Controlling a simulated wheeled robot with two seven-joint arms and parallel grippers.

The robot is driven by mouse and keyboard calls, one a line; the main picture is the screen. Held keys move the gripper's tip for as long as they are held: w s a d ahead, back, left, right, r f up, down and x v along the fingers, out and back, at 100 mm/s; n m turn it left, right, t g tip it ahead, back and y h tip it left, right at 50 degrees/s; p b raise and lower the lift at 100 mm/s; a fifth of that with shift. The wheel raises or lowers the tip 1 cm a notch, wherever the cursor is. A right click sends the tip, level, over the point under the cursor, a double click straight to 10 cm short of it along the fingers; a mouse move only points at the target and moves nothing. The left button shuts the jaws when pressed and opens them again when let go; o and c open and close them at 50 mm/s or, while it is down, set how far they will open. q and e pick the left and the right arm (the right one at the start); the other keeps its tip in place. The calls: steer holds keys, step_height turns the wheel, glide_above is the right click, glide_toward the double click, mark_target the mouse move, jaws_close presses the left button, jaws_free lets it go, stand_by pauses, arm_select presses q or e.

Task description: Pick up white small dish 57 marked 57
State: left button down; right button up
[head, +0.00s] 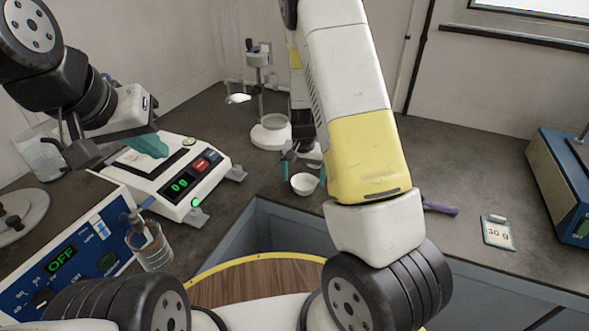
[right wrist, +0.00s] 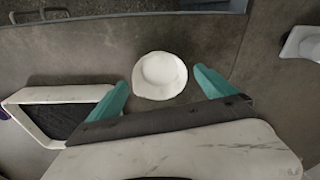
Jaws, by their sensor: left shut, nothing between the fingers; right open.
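The white small dish (head: 304,184) sits on the dark bench near its front edge, just in front of my right gripper. In the right wrist view the dish (right wrist: 160,74) shows from above as a round white bowl with a small lip. No 57 mark is legible. My right gripper (head: 306,166) is open, its teal fingertips in the right wrist view (right wrist: 160,78) standing to either side of the dish, apart from it. How high they are above the bench is hard to tell. My left gripper (head: 148,146) is shut and empty over the white scale.
The white scale (head: 183,190) reads 0 g. A blue panel (head: 75,262) reads OFF, with a clear bottle (head: 152,247) beside it. A stand (head: 268,135) is behind the right gripper. A 30 g card (head: 497,232) and a blue device (head: 565,175) are at right.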

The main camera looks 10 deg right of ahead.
mark_target(304, 185)
step_height(304, 185, down, 2)
steer(key=shift+w+d+f, duration=0.1)
steer(key=shift+w+f, duration=0.05)
steer(key=shift+f, duration=0.05)
steer(key=c, duration=1.3)
steer(key=shift+c, duration=0.2)
